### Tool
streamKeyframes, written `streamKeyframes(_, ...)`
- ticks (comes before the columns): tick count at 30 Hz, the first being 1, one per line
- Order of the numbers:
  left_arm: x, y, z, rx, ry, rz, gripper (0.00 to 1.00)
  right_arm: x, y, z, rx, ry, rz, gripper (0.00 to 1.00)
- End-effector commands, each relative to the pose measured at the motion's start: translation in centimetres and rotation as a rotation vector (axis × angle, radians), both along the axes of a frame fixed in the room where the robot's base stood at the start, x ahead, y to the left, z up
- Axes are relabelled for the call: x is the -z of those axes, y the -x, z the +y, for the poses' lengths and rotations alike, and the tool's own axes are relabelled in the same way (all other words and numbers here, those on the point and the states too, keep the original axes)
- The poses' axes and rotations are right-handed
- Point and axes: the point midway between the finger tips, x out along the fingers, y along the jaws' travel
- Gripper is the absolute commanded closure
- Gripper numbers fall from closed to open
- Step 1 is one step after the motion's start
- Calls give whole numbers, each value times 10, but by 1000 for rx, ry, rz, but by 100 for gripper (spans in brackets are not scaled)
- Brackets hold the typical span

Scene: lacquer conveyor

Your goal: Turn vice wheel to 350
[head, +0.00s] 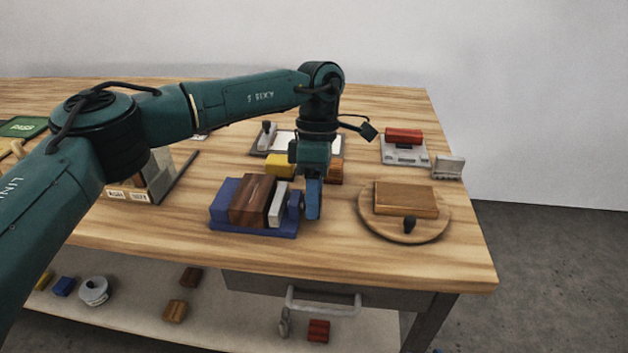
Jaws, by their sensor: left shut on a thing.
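The blue vice (222,204) stands near the table's front edge, left of centre. A dark brown wooden block (250,200) sits between its blue left side and a pale upright plate (278,204). My left gripper (313,203) points down at the vice's right end. It is shut at the place of the vice wheel, which its fingers hide, so I cannot read the wheel's angle. My right gripper is not in view.
Right of the gripper is a round wooden board (438,226) with a wooden block (405,198) and a black knob. Behind are a grey scale (404,152) under a red block, and a yellow block (279,166). A drawer handle (323,305) juts out below.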

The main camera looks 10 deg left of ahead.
Motion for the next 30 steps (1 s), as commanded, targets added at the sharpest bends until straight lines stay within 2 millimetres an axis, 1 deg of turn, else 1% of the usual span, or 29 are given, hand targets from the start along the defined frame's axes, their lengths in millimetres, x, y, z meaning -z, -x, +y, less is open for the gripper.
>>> streamKeyframes(1, -2, -1, -1, -3, 1, 34, 82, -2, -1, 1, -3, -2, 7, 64)
streamKeyframes(3, -1, -1, -1, -2, 2, 73, 82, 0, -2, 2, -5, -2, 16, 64)
streamKeyframes(12, 2, -4, -1, -1, 2, 196, 82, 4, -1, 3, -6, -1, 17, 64)
streamKeyframes(19, 2, -4, 0, 0, 1, 242, 82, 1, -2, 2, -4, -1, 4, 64)
streamKeyframes(30, 2, -5, 0, 2, 1, 254, 82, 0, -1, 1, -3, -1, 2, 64)
